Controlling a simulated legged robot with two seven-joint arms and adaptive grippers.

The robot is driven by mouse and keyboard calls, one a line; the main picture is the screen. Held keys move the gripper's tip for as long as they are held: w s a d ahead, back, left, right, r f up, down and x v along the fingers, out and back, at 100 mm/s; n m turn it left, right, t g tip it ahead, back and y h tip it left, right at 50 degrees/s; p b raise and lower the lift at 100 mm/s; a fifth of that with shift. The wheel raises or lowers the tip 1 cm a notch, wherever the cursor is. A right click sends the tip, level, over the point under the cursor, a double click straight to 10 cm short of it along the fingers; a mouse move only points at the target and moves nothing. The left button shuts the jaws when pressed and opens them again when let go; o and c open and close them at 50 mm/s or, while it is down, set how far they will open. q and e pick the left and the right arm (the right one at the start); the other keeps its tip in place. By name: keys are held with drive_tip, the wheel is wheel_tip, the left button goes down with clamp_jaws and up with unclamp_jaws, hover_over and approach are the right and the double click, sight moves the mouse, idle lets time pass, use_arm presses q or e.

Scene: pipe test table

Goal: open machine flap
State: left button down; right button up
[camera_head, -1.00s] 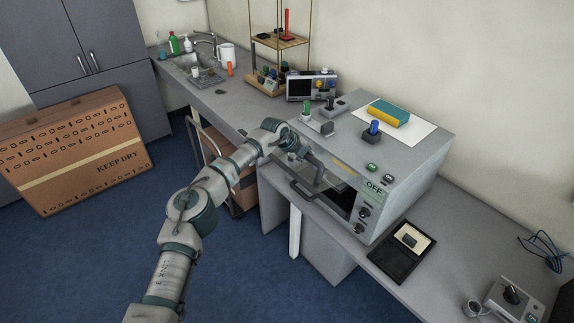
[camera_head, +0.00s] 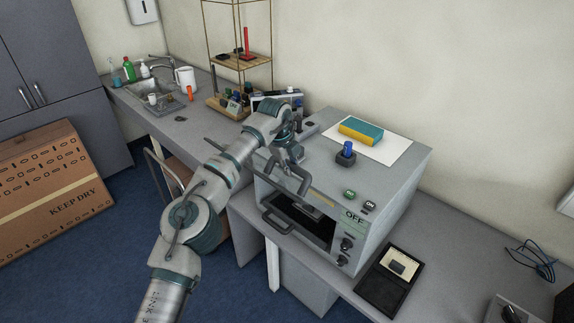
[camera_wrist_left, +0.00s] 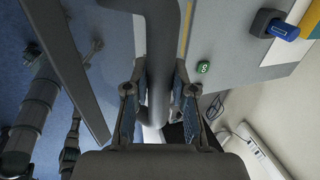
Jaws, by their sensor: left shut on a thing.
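The grey machine (camera_head: 385,185) stands on the bench, with an "OFF" label and knobs on its front. Its front opening (camera_head: 308,226) shows dark inside, with a lower handle (camera_head: 268,225) at its front edge. My left gripper (camera_head: 291,160) is above the opening at the machine's top front edge. In the left wrist view, the two fingers (camera_wrist_left: 160,98) are shut on a grey bar, the flap handle (camera_wrist_left: 162,50). The handle also shows in the head view (camera_head: 297,183). The flap panel itself is largely hidden by my arm. My right gripper is out of view.
On the machine's top are a blue-knobbed part (camera_head: 346,153), a teal and yellow block (camera_head: 361,131) and green and black buttons (camera_head: 349,193). A black case (camera_head: 388,280) lies on the bench to the right. A cardboard box (camera_head: 50,190) is on the floor at left.

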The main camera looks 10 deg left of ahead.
sight(263, 178)
use_arm(q)
drive_tip(key=shift+d+f, duration=0.15)
drive_tip(key=shift+d, duration=0.05)
drive_tip(key=c, duration=1.1)
unclamp_jaws()
drive_tip(key=shift+o, duration=0.8)
drive_tip(key=shift+w+d, duration=0.15)
drive_tip(key=shift+w, duration=0.1)
drive_tip(key=shift+w+d+f, duration=0.1)
drive_tip(key=shift+w, duration=0.05)
drive_tip(key=shift+d, duration=0.15)
drive_tip(key=shift+r, duration=0.55)
drive_tip(key=shift+a+r, duration=0.25)
drive_tip(key=shift+r, duration=0.2)
drive_tip(key=shift+a+r, duration=0.2)
drive_tip(key=shift+r, duration=0.25)
drive_tip(key=shift+s+a, duration=0.15)
drive_tip(key=shift+s, duration=0.1)
drive_tip(key=shift+s+a, duration=0.15)
drive_tip(key=shift+s, duration=0.6)
drive_tip(key=s+a, duration=0.4)
drive_tip(key=s, duration=0.1)
drive_tip(key=s+a, duration=0.2)
drive_tip(key=shift+s+a+f, duration=0.1)
drive_tip(key=shift+s, duration=0.5)
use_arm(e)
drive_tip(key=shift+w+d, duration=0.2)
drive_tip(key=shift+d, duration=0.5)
